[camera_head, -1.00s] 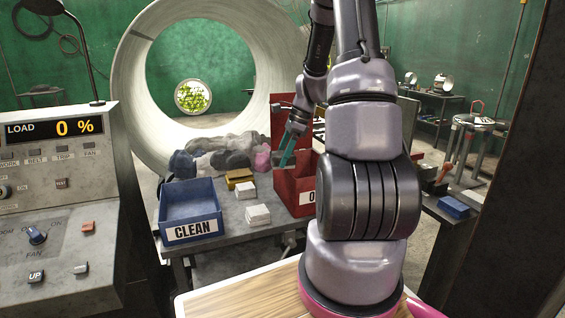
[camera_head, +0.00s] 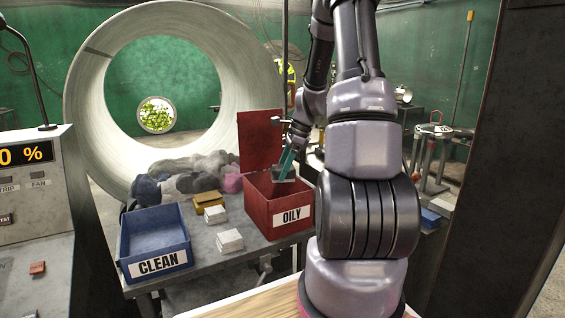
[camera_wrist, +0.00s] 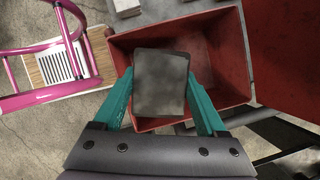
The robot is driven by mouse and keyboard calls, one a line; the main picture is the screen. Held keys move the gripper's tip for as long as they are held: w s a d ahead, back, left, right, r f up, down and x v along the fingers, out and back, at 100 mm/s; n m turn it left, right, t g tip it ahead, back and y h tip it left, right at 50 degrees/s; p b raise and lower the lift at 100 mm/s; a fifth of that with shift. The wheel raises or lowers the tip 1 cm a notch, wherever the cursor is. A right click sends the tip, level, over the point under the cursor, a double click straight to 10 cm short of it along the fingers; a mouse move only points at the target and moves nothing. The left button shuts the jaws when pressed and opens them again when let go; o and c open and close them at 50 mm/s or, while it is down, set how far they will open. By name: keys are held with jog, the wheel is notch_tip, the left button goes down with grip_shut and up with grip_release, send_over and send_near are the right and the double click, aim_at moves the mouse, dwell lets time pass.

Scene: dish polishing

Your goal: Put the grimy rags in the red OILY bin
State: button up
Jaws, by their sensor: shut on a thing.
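The red OILY bin (camera_head: 262,212) stands on the grey table with its red lid raised behind it. My gripper (camera_head: 284,172) is over the bin's opening, pointing down. In the wrist view its teal fingers (camera_wrist: 160,92) are shut on a grey, smudged, squarish rag (camera_wrist: 160,82), held between them above the bin (camera_wrist: 222,50). The rag's height relative to the rim is hard to tell. A pile of rags (camera_head: 205,182), grey, dark blue and pink, lies on the table left of the bin.
The blue CLEAN bin (camera_head: 155,225) is at the table's front left. A yellow-brown block (camera_head: 209,201) and two white blocks (camera_head: 230,241) lie between the bins. The large pale drum (camera_head: 85,100) stands behind. The raised lid (camera_wrist: 290,45) borders the bin in the wrist view.

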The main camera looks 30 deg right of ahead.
jog(key=shift+f, duration=0.5)
jog(key=o, duration=1.3)
jog(key=v, duration=1)
jog(key=shift+r, duration=0.4)
jog(key=shift+s, duration=0.1)
jog(key=s+a+r+n+t+h, duration=0.2)
jog(key=s+a+r+n, duration=0.65)
jog(key=a+r, duration=0.3)
jog(key=s+a+r+n+t, duration=0.2)
jog(key=s+n, duration=0.2)
jog(key=s, duration=0.1)
jog(key=s+a+r+n+t, duration=0.1)
jog(key=s+a+r+n, duration=0.1)
jog(key=s+n, duration=0.3)
jog(key=shift+s+a+r+t, duration=0.25)
jog(key=shift+a+t, duration=0.15)
jog(key=shift+a, duration=0.4)
